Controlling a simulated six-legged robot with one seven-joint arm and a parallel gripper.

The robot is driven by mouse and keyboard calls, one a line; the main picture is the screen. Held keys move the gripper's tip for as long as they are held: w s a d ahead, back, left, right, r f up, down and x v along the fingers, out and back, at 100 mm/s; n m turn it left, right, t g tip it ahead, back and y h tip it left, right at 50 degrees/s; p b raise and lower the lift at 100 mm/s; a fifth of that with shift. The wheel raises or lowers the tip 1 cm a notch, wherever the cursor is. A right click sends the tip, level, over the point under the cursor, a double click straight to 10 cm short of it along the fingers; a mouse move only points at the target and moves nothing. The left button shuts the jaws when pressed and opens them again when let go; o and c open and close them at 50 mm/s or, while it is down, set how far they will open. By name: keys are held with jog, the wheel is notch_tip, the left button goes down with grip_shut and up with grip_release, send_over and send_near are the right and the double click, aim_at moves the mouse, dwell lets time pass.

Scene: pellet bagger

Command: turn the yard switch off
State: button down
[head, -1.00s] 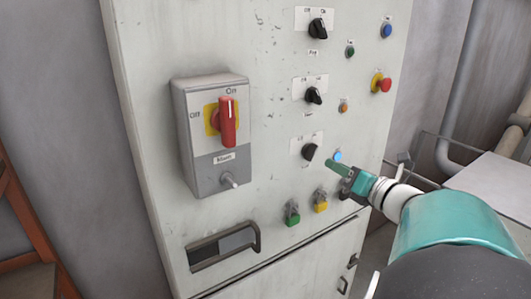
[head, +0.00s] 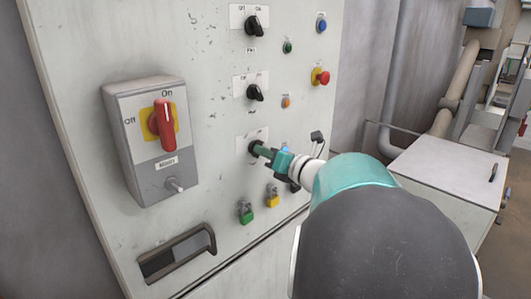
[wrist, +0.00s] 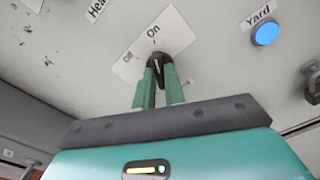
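The yard switch is a black rotary knob (wrist: 157,62) on a white plate with "Off" at left and "On" above; in the wrist view it appears turned toward "On". A blue lit lamp (wrist: 265,33) labelled "Yard" is to its right.
A grey main switch box (head: 150,160) with a red handle (head: 165,125) is at the left. Two more black knobs (head: 255,92), a red button (head: 321,76) and green (head: 245,212) and yellow (head: 272,196) items share the panel. A white cabinet (head: 440,165) stands at right.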

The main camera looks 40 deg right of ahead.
jog(key=shift+n, duration=0.3)
jog(key=n, duration=1.1)
dwell(0.3)
jog(key=shift+n, duration=0.3)
jog(key=c, duration=1.5)
grip_release()
jog(key=shift+s, duration=0.15)
jog(key=shift+o, duration=0.2)
